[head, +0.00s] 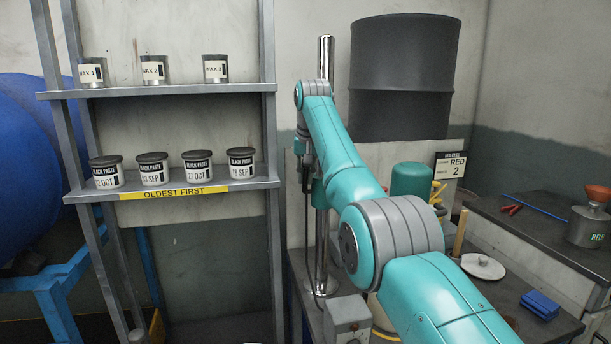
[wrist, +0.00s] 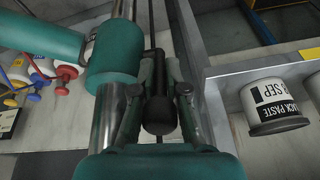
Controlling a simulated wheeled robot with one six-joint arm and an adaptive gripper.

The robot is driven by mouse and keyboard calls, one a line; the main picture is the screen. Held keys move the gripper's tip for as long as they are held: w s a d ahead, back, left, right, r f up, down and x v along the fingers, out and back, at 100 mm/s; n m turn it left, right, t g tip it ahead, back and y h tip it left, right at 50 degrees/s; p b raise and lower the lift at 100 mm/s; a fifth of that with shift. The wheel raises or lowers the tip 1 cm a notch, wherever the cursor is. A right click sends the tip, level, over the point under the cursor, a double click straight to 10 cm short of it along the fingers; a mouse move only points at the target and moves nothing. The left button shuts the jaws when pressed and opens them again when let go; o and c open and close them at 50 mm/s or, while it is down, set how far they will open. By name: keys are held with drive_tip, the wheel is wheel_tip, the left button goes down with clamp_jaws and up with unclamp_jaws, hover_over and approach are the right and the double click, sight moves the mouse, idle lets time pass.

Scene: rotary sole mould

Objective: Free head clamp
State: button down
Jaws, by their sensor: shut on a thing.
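In the wrist view my gripper (wrist: 158,76) is shut on a dark lever handle (wrist: 158,118) with a rounded black end, which I take to be the head clamp's lever. One finger lies on each side of it. A chrome column (wrist: 122,105) stands close beside the left finger, with a green collar (wrist: 117,62) and a green arm (wrist: 40,38) reaching left.
A grey shelf rack (head: 160,92) stands left, with wax tins above and black paste tubs (head: 198,171) below. One tub (wrist: 278,105) is close right of my gripper in the wrist view. A dark drum (head: 404,80) stands behind; a bench (head: 530,215) is right.

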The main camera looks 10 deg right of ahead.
drive_tip(key=c, duration=1.2)
unclamp_jaws()
drive_tip(key=shift+w, duration=0.1)
drive_tip(key=shift+r, duration=0.1)
drive_tip(key=v, duration=1.2)
